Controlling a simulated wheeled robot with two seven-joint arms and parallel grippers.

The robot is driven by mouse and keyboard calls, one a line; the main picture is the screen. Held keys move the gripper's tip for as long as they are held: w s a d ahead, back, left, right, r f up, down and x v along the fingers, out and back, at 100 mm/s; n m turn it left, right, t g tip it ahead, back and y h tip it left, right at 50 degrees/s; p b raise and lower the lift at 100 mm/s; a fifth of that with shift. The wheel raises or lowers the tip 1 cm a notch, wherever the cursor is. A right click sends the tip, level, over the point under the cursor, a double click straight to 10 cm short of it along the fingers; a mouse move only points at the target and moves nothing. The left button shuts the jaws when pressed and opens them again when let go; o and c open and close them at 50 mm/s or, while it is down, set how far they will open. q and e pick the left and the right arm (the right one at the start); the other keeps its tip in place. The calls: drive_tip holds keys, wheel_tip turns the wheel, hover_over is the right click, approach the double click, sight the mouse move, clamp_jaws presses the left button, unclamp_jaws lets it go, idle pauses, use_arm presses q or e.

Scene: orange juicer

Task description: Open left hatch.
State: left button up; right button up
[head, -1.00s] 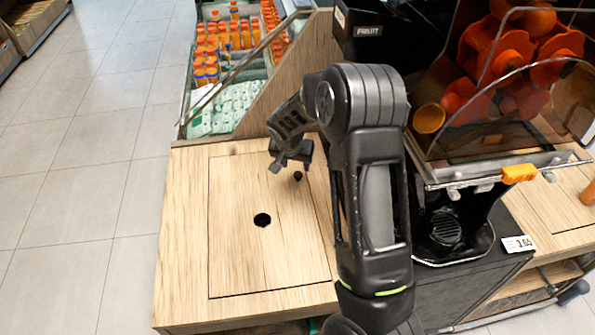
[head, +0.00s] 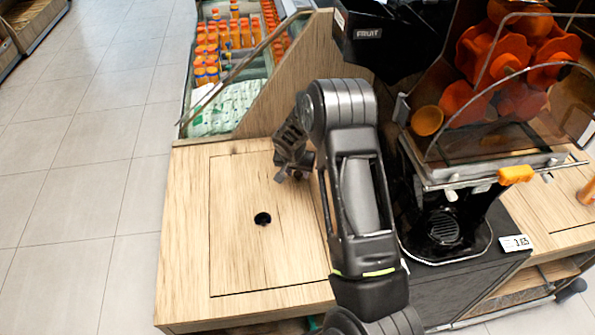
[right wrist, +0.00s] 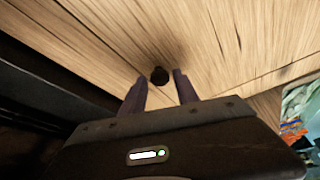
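The left hatch (head: 240,255) is a rectangular wooden panel lying flat in the counter, with a dark round hole (head: 262,219) near its middle. My right gripper (head: 290,178) is low over the hatch's upper right part. My left gripper is not in view.
A black juicer (head: 445,215) with oranges behind a clear cover stands right of my arm. A bottle display (head: 225,60) and a slanted wooden side panel (head: 290,80) stand behind the hatch. Open tiled floor (head: 80,200) lies to the left.

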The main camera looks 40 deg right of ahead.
clamp_jaws()
idle(1.1)
